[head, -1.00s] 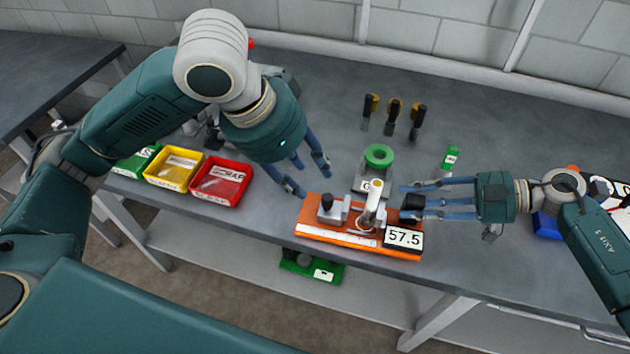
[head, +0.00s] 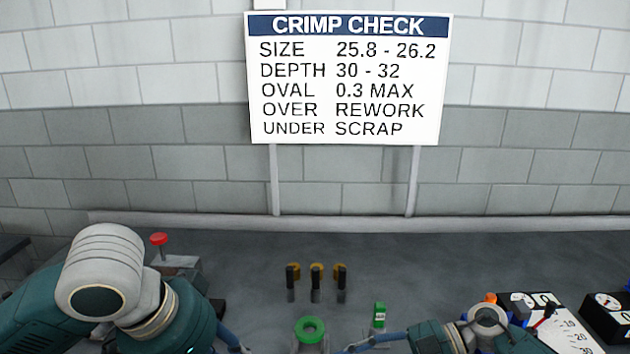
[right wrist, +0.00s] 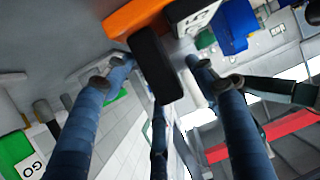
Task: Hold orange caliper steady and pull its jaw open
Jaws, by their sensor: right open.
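The orange caliper (right wrist: 140,18) shows only in part, at the top of the right wrist view. Its black jaw grip (right wrist: 156,66) points between the blue fingers of my right gripper (right wrist: 160,78). These fingers are open on both sides of the grip, and I see no clear contact. In the head view the caliper is below the frame, and only a bit of my right gripper's fingers (head: 362,345) shows. Of my left gripper, one blue finger (head: 230,340) shows at the bottom edge. Its hold is hidden.

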